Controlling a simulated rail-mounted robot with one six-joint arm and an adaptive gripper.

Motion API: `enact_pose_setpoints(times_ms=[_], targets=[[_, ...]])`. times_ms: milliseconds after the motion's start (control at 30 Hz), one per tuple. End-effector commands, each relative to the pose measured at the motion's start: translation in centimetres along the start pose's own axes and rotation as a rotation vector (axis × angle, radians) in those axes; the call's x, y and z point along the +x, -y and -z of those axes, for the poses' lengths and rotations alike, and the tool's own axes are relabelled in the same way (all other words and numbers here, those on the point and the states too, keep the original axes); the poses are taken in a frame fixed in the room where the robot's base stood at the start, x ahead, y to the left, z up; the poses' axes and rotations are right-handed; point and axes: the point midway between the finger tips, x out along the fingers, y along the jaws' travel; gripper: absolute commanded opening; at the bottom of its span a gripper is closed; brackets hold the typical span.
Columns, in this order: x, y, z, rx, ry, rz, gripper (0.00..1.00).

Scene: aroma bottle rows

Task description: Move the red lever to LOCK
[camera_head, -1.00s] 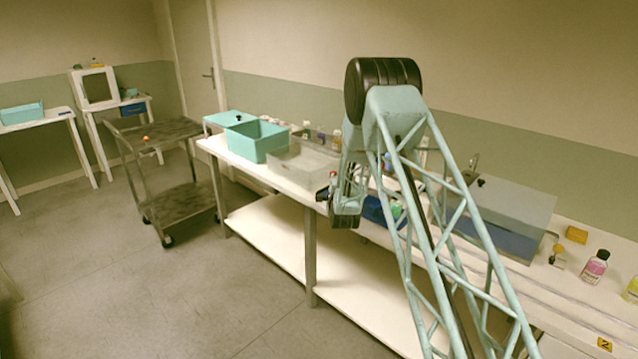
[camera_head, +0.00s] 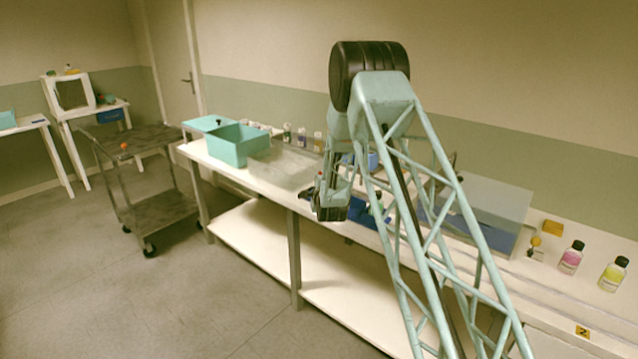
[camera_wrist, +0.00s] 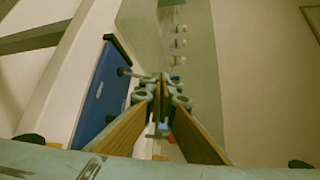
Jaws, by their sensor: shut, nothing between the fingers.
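I cannot make out a red lever or a LOCK marking with certainty. A small red spot (camera_head: 320,177) shows beside my wrist in the head view, and a small red patch (camera_wrist: 172,139) shows behind the fingers in the wrist view; both are too small to identify. My gripper (camera_head: 306,196) hangs at the front edge of the long white bench (camera_head: 225,168), seen from behind and partly hidden by my wrist. In the wrist view my gripper (camera_wrist: 163,84) has its tan fingers together at the tips, with nothing held. A blue panel (camera_wrist: 103,97) lies just left of the fingertips.
A teal open box (camera_head: 240,147) stands on the bench's far left, with small bottles (camera_head: 302,137) behind. A grey-and-blue box (camera_head: 485,210), an orange-knobbed fixture (camera_head: 535,243) and a pink bottle (camera_head: 571,257) stand right. A metal cart (camera_head: 150,145) is beyond the bench's left end.

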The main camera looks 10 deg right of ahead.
Motion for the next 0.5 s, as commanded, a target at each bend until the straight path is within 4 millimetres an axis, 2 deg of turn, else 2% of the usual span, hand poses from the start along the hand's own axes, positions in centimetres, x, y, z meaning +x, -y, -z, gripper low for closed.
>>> enact_pose_setpoints(times_ms=[167,500], targets=[[-1.5,0.1,-0.2,0.001,0.0,0.0,0.0],[-6.6,1.1,-0.2,0.0,-0.001,-0.002,0.0]])
